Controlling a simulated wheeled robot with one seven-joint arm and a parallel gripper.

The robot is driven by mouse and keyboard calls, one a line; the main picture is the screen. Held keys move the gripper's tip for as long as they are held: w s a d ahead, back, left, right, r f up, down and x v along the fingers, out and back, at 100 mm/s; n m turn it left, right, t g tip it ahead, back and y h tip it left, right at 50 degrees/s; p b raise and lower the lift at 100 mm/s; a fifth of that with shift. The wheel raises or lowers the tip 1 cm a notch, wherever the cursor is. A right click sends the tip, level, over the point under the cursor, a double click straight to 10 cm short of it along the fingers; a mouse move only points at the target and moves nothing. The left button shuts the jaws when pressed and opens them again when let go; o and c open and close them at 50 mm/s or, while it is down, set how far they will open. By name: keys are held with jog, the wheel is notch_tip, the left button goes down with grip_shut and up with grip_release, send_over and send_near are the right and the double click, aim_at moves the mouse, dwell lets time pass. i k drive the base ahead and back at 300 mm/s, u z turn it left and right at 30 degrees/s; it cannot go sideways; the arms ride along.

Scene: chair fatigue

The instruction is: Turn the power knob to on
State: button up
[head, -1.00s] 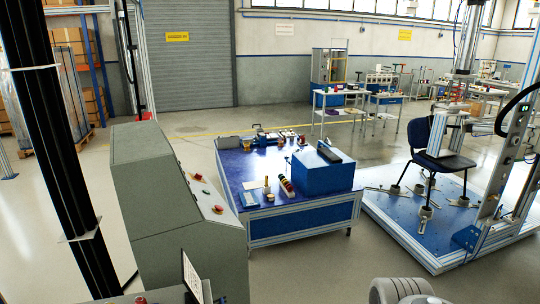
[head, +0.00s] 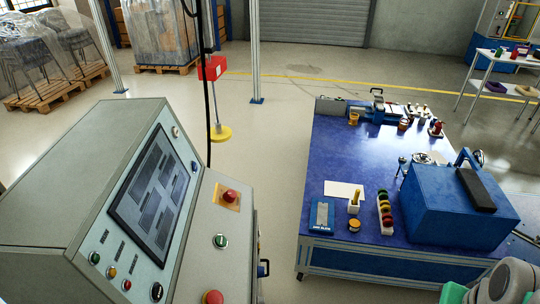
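A grey control console (head: 75,190) stands at the left, its sloped face turned right. The face carries a dark screen (head: 153,195), a black knob (head: 157,291) at the lower edge and a light round control (head: 176,132) at the top. The lower shelf has a red button on a yellow plate (head: 231,197), a green-ringed control (head: 220,241) and another red button (head: 213,297). I cannot tell which is the power knob or read its setting. Only part of my arm shows at lower right; my gripper is out of view.
A blue-topped workbench (head: 330,150) with a blue box (head: 455,210) and small items stands right of the console. A red box on a post with a yellow base (head: 220,133) stands behind. Clear floor lies between console and bench.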

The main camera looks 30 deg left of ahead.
aim_at(231, 195)
jog(key=i, duration=1.7)
jog(key=u, duration=4.25)
